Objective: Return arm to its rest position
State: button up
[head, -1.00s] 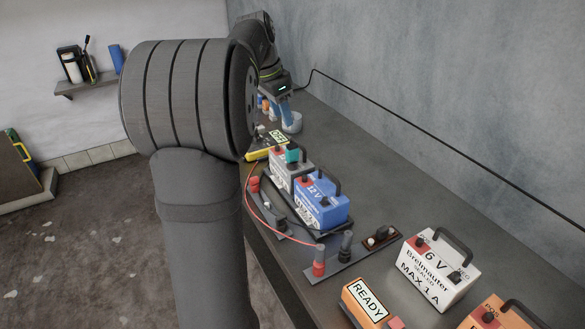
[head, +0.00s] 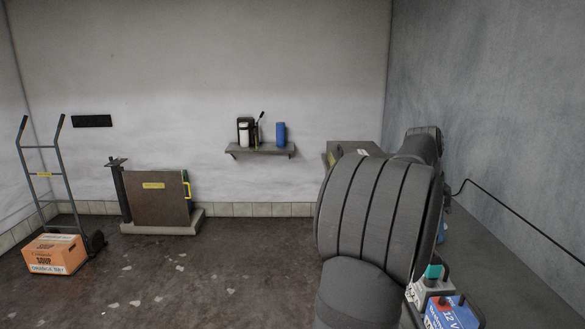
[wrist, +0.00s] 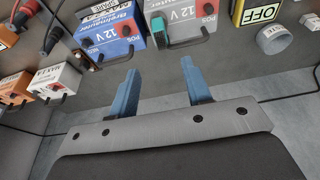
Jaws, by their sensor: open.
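My gripper (wrist: 162,90) shows in the wrist view with its two blue fingers apart and nothing between them. It hangs over the grey bench top, close to the blue 12 V battery (wrist: 110,30) and the grey 12 V battery (wrist: 182,22) with a teal clip on it. It touches neither as far as I can see. In the head view my thick grey arm fills the right middle and hides the gripper. Parts of the blue battery (head: 452,314) and the grey battery (head: 428,288) show at the lower right.
The wrist view also shows an OFF sign (wrist: 263,12), a round grey cup (wrist: 273,40), a white battery (wrist: 55,78) and an orange one (wrist: 12,84). In the head view, a hand truck (head: 45,175), an orange soup box (head: 56,254) and a wall shelf (head: 260,149) stand clear of the arm.

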aim_at(437, 260)
jog(key=x, duration=1.3)
jog(key=shift+f, duration=0.25)
jog(key=shift+r+n, duration=0.1)
jog(key=shift+n, duration=0.6)
jog(key=o, duration=0.5)
jog(key=shift+d+r, duration=0.15)
jog(key=o, duration=0.7)
jog(key=shift+m+t+h, duration=0.3)
jog(key=shift+t+h, duration=0.1)
jog(key=shift+t, duration=0.1)
jog(key=s+d+r, duration=0.2)
jog(key=r, duration=0.1)
jog(key=shift+s, duration=0.2)
jog(key=s+a+r+n+t+h, duration=0.3)
jog(key=s+a+n+t+h, duration=0.1)
jog(key=s+a+n+t, duration=0.7)
jog(key=w+d+f+m+g, duration=0.1)
jog(key=w+d+f, duration=0.1)
jog(key=w+f, duration=0.2)
jog(key=shift+w+d+f+g, duration=0.25)
jog(key=shift+w+d+g, duration=0.1)
jog(key=shift+w, duration=0.9)
